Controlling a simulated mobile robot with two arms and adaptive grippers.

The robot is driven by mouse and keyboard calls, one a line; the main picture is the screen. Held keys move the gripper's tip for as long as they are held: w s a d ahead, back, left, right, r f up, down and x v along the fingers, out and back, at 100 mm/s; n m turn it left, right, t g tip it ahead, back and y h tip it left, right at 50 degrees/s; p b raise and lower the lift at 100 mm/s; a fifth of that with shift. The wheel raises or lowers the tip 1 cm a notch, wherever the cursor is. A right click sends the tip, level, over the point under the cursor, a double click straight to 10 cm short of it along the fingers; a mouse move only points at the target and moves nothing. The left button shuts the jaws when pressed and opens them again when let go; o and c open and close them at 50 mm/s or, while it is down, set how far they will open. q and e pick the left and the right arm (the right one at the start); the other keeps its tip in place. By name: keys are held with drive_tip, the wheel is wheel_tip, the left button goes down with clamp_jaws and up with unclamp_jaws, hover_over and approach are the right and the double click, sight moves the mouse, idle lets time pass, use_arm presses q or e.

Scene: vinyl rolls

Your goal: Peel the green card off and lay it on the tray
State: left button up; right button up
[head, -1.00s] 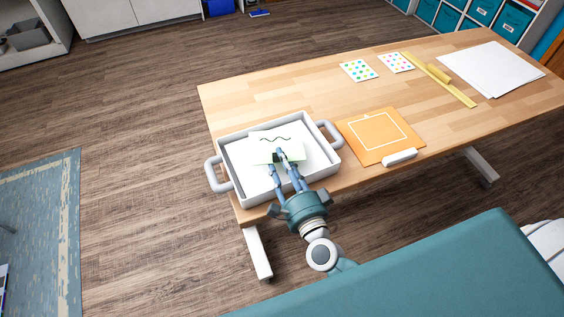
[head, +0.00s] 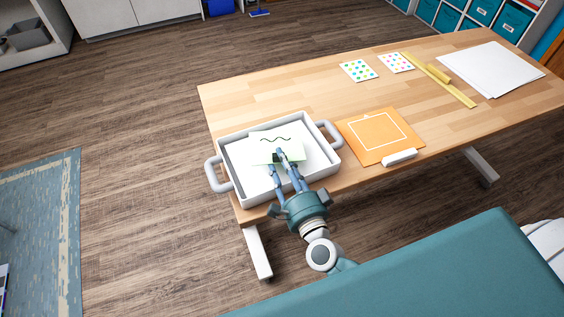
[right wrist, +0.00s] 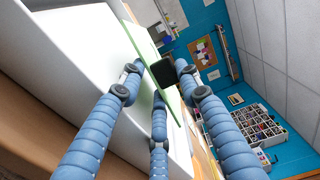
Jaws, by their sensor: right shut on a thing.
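The card (head: 262,151) is pale with green edges and has a dark wavy line near its top in the head view. It is over the inside of the grey-white tray (head: 228,187), which stands at the table's near left corner. My right gripper (head: 279,155) is shut on the card's near part. In the right wrist view the card (right wrist: 143,40) shows nearly edge-on, tilted, between the blue fingers of my right gripper (right wrist: 160,75). I cannot tell whether the card touches the tray floor. My left gripper is not in view.
An orange board (head: 376,134) with a white outline lies right of the tray, with a white block (head: 399,157) at its near edge. Dotted sheets (head: 358,70), a yellow ruler (head: 440,80) and white paper (head: 490,70) lie farther back. The table's left back is clear.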

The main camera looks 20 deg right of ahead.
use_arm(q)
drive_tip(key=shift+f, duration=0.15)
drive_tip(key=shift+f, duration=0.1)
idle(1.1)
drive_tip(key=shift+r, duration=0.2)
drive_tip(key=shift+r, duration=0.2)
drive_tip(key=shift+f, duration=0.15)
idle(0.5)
